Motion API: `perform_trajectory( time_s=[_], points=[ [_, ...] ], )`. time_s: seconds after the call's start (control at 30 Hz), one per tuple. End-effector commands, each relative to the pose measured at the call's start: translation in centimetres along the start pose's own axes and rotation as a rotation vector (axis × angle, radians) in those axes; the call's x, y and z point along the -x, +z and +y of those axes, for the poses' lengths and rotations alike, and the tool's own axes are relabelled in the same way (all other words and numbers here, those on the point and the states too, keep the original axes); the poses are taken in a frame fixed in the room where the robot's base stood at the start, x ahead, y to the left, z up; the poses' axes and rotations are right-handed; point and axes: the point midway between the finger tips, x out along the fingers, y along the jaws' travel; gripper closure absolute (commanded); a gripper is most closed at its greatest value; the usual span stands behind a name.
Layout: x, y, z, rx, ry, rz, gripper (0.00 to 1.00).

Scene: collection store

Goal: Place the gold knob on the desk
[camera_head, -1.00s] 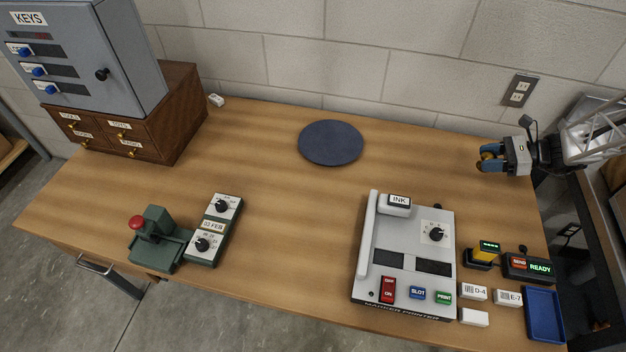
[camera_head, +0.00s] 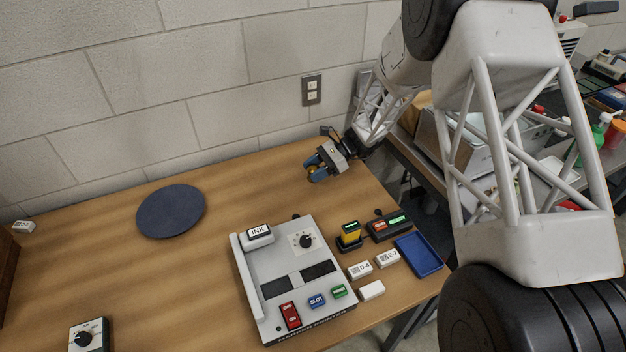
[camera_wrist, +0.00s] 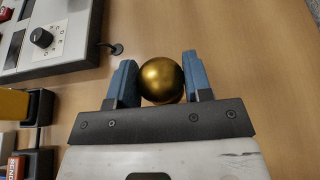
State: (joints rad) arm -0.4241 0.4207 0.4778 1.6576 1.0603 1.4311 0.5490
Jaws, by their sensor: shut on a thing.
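The gold knob (camera_wrist: 162,79) is a shiny round ball between the two blue fingers of my gripper (camera_wrist: 160,82) in the wrist view. My gripper is shut on it. In the head view my gripper (camera_head: 316,170) is over the back right part of the wooden desk (camera_head: 240,180), and the gold knob (camera_head: 313,178) shows only in part at its fingertips. I cannot tell whether the knob touches the desk top.
A grey marker printer (camera_head: 284,283) stands at the desk's front. A yellow-topped block (camera_head: 350,233), a READY display (camera_head: 388,225), a blue tray (camera_head: 418,255) and white tags are beside it. A dark round mat (camera_head: 171,211) lies left. Desk around the gripper is clear.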

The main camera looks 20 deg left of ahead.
Motion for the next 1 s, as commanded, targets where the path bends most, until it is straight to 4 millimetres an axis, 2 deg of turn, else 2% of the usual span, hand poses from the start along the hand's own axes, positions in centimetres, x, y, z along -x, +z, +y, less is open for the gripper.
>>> perform_trajectory(
  time_s=[0.43, 0.8, 1.0],
  points=[
    [-0.2, -0.6, 0.0, 0.0, 0.0, 0.0, 0.83],
    [-1.5, -3.6, 0.0, -0.001, 0.0, 0.0, 0.83],
    [-1.6, -3.9, 0.0, 0.0, -0.001, 0.001, 0.83]
  ],
)
